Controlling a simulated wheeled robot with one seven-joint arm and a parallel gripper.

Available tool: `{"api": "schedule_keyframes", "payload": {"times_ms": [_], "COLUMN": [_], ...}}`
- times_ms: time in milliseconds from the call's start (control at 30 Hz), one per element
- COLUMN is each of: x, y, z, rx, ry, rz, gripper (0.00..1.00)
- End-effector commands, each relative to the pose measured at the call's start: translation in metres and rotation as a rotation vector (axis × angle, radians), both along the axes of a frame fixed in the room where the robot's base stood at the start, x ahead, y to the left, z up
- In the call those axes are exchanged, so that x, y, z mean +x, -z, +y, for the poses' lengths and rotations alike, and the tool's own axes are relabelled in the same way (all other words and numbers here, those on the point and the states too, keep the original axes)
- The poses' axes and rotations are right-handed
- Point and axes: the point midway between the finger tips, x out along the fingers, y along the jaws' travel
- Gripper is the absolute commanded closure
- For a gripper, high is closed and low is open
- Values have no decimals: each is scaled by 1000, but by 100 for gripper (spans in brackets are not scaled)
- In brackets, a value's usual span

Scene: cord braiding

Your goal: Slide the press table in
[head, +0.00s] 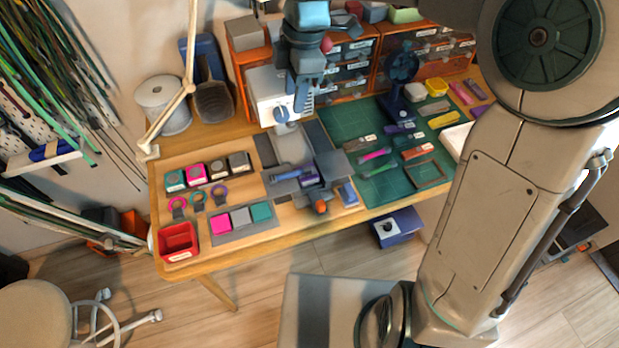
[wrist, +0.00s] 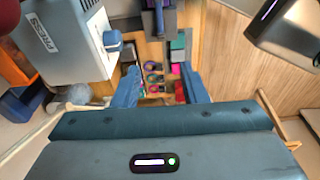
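The press (head: 262,92) is a pale box with a blue knob at the back of the bench. It stands at the left of the wrist view (wrist: 62,40), its PRESS label showing. What looks like the press table (head: 335,166) is a grey-blue plate on the bench in front of the press, out from under it. A purple piece lies on it, and an orange knob (head: 320,206) is at its front edge. My gripper (wrist: 161,88) is open and empty, its blue fingers apart. In the head view it hangs above the bench, in front of the press box and apart from the table.
Ink pots (head: 207,171), rings and coloured pads stand left of the press table, with a red tray (head: 177,240) at the corner. A green mat (head: 345,122) with tools lies to the right. Orange drawers (head: 425,52) line the back.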

Motion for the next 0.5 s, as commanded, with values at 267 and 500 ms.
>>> {"api": "schedule_keyframes", "payload": {"times_ms": [267,500], "x": [0,-7], "y": [0,16], "z": [0,-2], "rx": [0,-29], "ry": [0,119], "rz": [0,12], "gripper": [58,58]}}
